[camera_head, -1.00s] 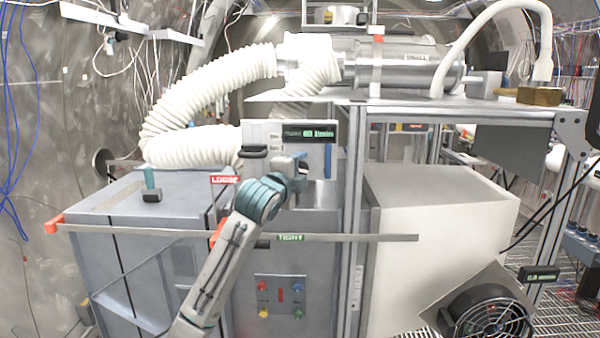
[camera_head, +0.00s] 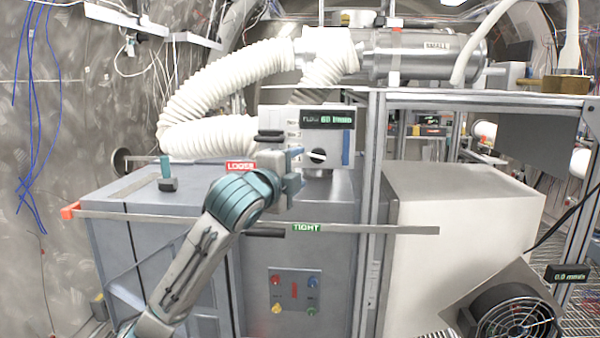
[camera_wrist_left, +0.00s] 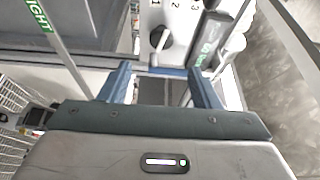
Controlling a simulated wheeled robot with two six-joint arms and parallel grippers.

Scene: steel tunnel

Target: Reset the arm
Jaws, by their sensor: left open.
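My left gripper (camera_head: 296,172) is in front of the white control box (camera_head: 348,150) with the lit "FLOW" display, close to its dark round knob (camera_head: 317,156). In the left wrist view the two blue fingers of the gripper (camera_wrist_left: 160,82) stand apart with nothing between them. The knob (camera_wrist_left: 160,38) shows just beyond the fingers, near printed numbers, and the fingers look clear of it. My left arm reaches up from the bottom left in the head view. My right gripper is not in view.
A strap marked "TIGHT" (camera_head: 306,228) runs across the grey cabinet, below my gripper. A "LOOSE" label (camera_head: 240,166) and a teal-handled piece (camera_head: 167,175) are on the left. A white ribbed hose (camera_head: 215,85) arches above. A fan (camera_head: 515,318) stands at the lower right.

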